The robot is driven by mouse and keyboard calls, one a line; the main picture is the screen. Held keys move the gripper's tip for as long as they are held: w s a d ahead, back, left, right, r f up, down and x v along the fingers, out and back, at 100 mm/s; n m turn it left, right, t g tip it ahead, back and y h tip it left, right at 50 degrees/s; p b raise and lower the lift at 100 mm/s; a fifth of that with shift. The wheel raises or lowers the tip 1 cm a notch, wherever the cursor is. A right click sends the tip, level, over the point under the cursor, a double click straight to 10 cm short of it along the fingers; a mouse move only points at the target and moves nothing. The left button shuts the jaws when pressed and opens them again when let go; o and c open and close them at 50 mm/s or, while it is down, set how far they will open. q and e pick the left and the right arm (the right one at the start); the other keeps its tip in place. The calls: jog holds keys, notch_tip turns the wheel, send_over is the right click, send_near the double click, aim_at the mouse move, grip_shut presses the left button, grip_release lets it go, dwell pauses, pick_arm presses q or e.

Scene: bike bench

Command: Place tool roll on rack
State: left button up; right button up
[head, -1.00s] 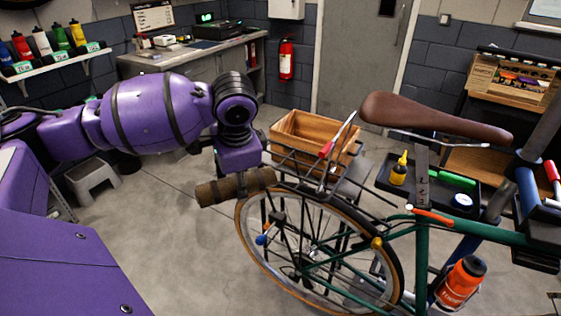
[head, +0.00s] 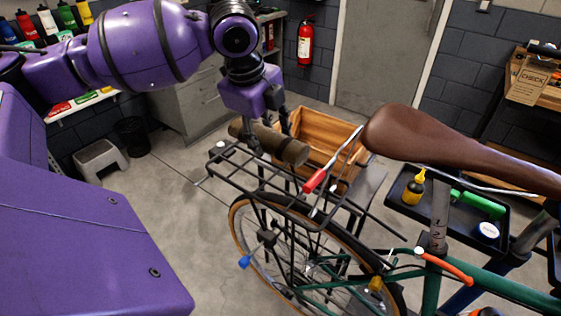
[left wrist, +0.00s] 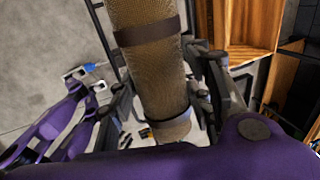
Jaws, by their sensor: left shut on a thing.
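The tool roll (head: 285,147) is a brown rolled bundle with dark straps. My left gripper (head: 262,140) is shut on it and holds it over the black rear rack (head: 245,178) of the bike. In the left wrist view the roll (left wrist: 148,62) runs between the fingers of my left gripper (left wrist: 165,108). The roll lies roughly level. I cannot tell whether it touches the rack. My right gripper is not in view.
A wooden crate (head: 305,122) is just behind the rack. The brown saddle (head: 440,150) is to the right of the rack, and a black tray (head: 465,215) with a yellow bottle (head: 414,188) is beyond it. A grey stool (head: 100,163) stands on the floor at left.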

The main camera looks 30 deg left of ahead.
pick_arm(q)
jog(key=f, duration=0.3)
jog(key=s+f, duration=0.1)
jog(key=f, duration=0.1)
jog(key=x, duration=0.3)
jog(key=shift+s+f, duration=0.2)
jog(key=shift+f, duration=0.55)
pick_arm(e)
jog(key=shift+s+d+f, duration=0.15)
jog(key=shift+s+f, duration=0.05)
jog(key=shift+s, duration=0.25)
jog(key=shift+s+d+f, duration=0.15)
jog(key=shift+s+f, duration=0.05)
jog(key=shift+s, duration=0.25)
pick_arm(q)
jog(key=shift+f, duration=0.1)
